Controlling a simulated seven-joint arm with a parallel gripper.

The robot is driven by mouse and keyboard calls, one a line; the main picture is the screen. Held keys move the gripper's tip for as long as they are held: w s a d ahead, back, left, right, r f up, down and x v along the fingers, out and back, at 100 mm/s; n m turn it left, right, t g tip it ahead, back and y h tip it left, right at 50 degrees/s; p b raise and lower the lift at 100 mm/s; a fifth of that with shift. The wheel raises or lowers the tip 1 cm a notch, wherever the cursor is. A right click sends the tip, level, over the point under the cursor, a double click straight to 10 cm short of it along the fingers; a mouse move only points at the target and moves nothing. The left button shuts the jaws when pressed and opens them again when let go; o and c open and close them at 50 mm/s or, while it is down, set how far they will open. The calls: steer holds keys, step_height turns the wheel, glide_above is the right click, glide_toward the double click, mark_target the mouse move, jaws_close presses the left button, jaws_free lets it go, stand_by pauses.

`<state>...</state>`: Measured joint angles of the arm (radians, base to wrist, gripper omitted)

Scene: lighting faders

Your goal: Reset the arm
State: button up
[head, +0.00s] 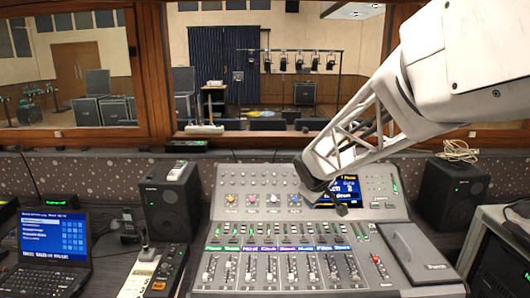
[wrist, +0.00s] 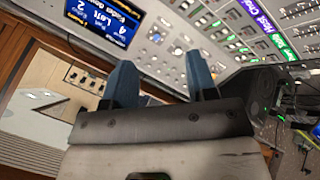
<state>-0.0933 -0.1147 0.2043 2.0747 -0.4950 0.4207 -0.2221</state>
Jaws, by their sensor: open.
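My gripper (wrist: 162,85) shows in the wrist view with its two blue-grey fingers apart and nothing between them. In the head view my gripper (head: 312,192) is at the end of my white arm, in front of the upper panel of the lighting console (head: 230,178). I cannot tell whether it touches the panel. My arm comes in from the upper right and partly covers the console's screen (head: 347,190). The screen also shows in the wrist view (wrist: 105,18). A row of faders (head: 290,268) with coloured labels runs along the console's lower part.
A laptop (head: 55,245) and a black speaker (head: 170,210) stand left of the console. Another speaker (head: 450,193) stands at the right, behind a dark armrest-like pad (head: 420,250). A handheld controller (head: 165,270) lies by the console's left edge. A wooden window frame (head: 155,70) stands behind.

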steer(key=s+d+m+g+y, duration=0.1)
steer(key=s+d+m+g, duration=0.2)
steer(key=s, duration=3.6)
steer(key=m+g, duration=0.1)
steer(key=m, duration=0.4)
steer(key=shift+d+y, duration=0.2)
steer(key=shift+y, duration=0.2)
steer(key=shift+w, duration=0.2)
